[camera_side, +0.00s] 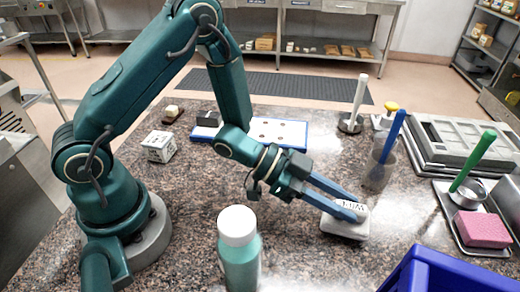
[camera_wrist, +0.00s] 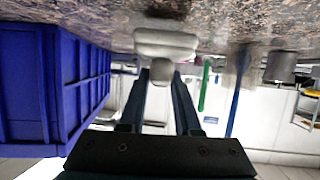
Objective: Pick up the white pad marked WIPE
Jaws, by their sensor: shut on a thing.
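The white pad (camera_side: 345,229) is at the front right of the speckled counter in the side view, with dark lettering partly covered by my fingers. My gripper (camera_side: 352,209) reaches down to it from the left, its blue fingers shut on the pad. In the wrist view the pad (camera_wrist: 165,42) is between and beyond the tips of my gripper (camera_wrist: 162,72). I cannot tell whether the pad touches the counter or is slightly above it.
A blue crate (camera_side: 452,275) stands close at the front right. A white-capped bottle (camera_side: 240,255) is in front. A clear cup with a blue-handled tool (camera_side: 380,172) stands behind the pad. A pink sponge (camera_side: 482,229) lies on a tray at right. A blue-edged white board (camera_side: 285,133) lies behind.

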